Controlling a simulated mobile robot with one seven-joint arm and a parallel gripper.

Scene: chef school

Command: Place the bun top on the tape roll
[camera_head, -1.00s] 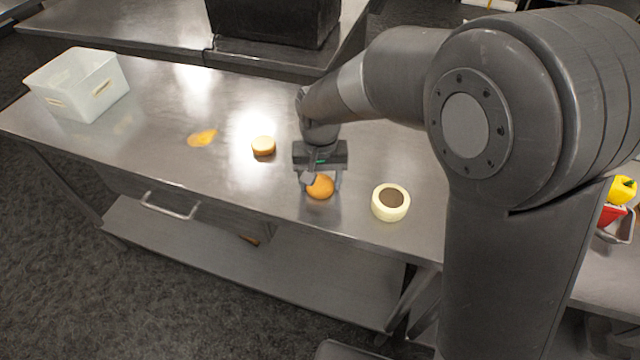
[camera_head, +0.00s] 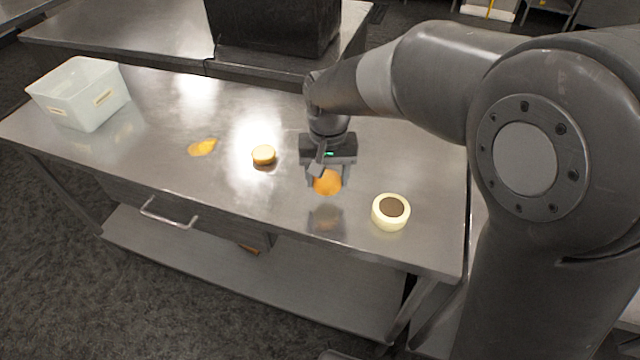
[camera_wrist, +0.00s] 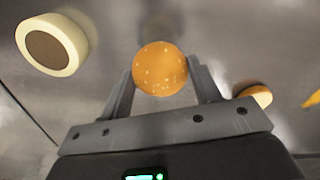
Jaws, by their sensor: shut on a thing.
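The bun top (camera_head: 327,182) is round and orange-brown; in the wrist view its seeded face (camera_wrist: 160,69) shows between the fingers. My gripper (camera_head: 326,180) is shut on it and holds it above the metal table, with a reflection below. In the wrist view my gripper (camera_wrist: 161,76) has one finger on each side of the bun top. The tape roll (camera_head: 390,212) is a cream ring with a dark brown centre, lying flat near the table's front right. It is right of my gripper in the head view and at upper left in the wrist view (camera_wrist: 52,45).
A white bin (camera_head: 80,93) stands at the table's far left. The table between bun top and tape roll is clear.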

